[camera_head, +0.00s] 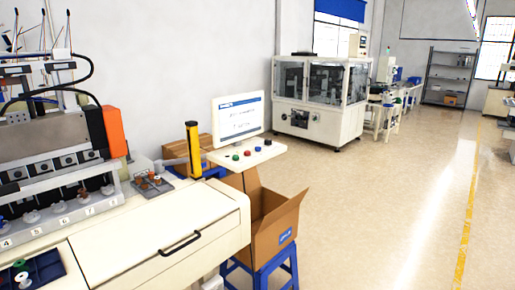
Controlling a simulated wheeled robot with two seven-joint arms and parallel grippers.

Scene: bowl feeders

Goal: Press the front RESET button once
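A small cream button panel (244,153) sticks out under a monitor (238,118), at the right end of the white machine. Several small round buttons sit on it. The monitor shows a white page with a blue header. Neither of my grippers is in view, and nothing touches the panel.
The white machine's cabinet (165,245) with a black handle fills the lower left. An open cardboard box (274,237) sits on a blue stool (262,277) below the panel. A yellow-black post (193,150) stands left of the monitor. The floor (385,210) to the right is clear.

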